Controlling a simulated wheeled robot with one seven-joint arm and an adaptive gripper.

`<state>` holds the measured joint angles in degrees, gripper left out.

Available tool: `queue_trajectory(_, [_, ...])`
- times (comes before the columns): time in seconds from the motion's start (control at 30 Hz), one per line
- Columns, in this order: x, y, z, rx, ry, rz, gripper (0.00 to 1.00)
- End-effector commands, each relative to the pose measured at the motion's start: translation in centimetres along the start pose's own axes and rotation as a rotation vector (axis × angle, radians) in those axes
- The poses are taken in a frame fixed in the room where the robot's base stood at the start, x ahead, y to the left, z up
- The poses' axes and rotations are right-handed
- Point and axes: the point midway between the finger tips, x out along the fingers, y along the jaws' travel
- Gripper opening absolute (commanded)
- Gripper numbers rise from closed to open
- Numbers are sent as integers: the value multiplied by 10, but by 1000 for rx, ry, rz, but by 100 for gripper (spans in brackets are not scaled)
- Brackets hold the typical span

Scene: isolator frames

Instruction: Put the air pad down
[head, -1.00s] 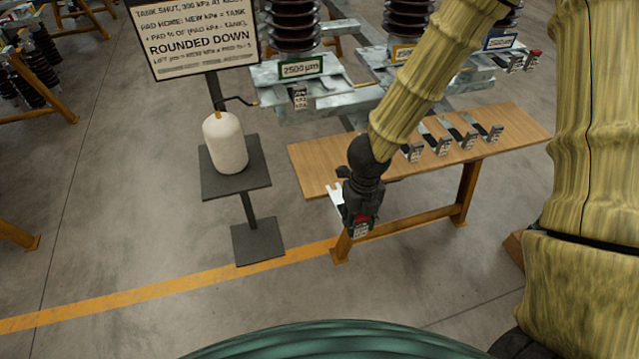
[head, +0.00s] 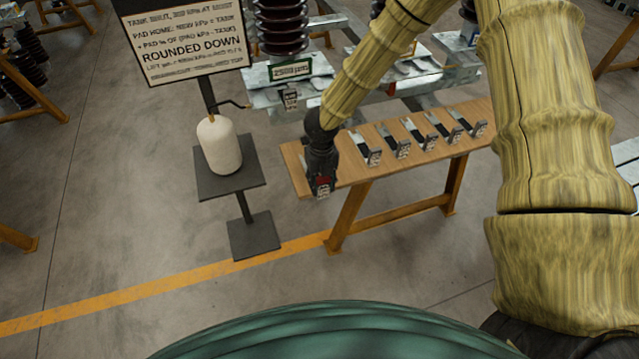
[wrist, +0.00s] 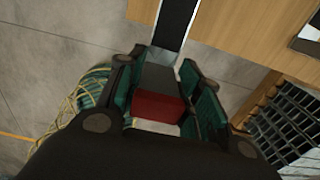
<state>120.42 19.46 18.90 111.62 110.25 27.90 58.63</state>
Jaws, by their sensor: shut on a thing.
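My gripper (head: 321,172) is at the left end of the wooden bench (head: 294,160), by its front edge. It is shut on the air pad (head: 323,187), whose red block and small label show below the gripper. In the wrist view, the pad's red block (wrist: 158,107) sits between the two green-lined fingers. A dark strip with a pale edge (wrist: 174,25) runs from it over the wooden bench top. I cannot tell whether the pad touches the bench.
Several similar pads (head: 368,152) lie in a row on the bench, right of my gripper. A white tank (head: 219,146) stands on a dark stand to the left, below a sign (head: 182,45). Insulator frames (head: 290,68) stand behind the bench.

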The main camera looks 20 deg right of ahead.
Motion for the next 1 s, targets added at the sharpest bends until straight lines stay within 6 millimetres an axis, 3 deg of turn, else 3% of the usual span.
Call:
queue_trajectory(0.27, [5, 2, 10, -1, 1, 0, 11])
queue_trajectory(0.6, [34, 2, 9, -1, 1, 0, 11])
queue_trajectory(0.97, [39, 2, 9, 0, 0, 1, 11])
queue_trajectory(1.0, [39, 2, 9, 0, 0, 1, 41])
